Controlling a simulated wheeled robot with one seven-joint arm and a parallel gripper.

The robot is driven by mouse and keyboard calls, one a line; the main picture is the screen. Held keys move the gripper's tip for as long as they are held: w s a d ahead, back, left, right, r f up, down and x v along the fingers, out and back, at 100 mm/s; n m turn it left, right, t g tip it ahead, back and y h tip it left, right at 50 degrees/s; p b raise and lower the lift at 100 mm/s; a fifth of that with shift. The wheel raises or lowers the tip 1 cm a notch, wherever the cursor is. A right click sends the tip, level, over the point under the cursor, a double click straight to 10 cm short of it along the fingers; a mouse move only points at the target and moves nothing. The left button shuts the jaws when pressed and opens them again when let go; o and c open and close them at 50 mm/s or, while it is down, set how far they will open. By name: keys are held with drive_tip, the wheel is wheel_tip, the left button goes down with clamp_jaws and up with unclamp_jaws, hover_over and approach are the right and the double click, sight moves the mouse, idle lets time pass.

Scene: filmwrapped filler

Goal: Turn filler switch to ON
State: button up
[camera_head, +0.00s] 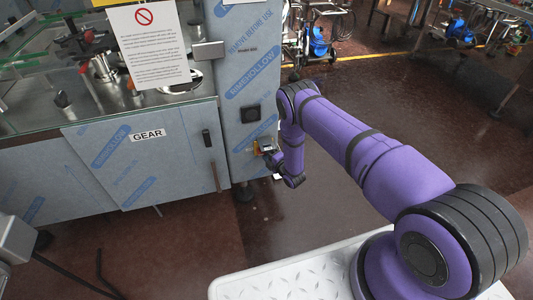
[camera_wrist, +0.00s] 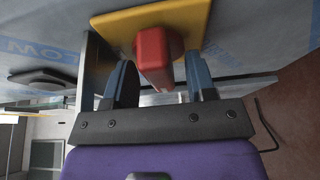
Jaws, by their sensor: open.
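The filler switch is a red handle (camera_wrist: 155,62) on a yellow plate (camera_wrist: 193,18), in the upper middle of the wrist view. My gripper (camera_wrist: 162,82) is open, with one finger on each side of the red handle. The handle's near end lies between the fingers, and I cannot tell whether either finger touches it. In the head view the yellow plate (camera_head: 266,142) is a small patch on the side of the film-wrapped machine (camera_head: 250,60), at my gripper (camera_head: 268,149). The handle is too small to make out there.
A dark square fitting (camera_head: 251,114) sits on the machine just above the plate. The cabinet door labelled GEAR (camera_head: 150,150) with a dark handle (camera_head: 214,176) is at the left. Brown floor (camera_head: 330,210) is open below and right of the gripper.

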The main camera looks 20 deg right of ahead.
drive_tip(key=shift+w+a, duration=0.1)
drive_tip(key=shift+w, duration=0.1)
drive_tip(key=c, duration=0.9)
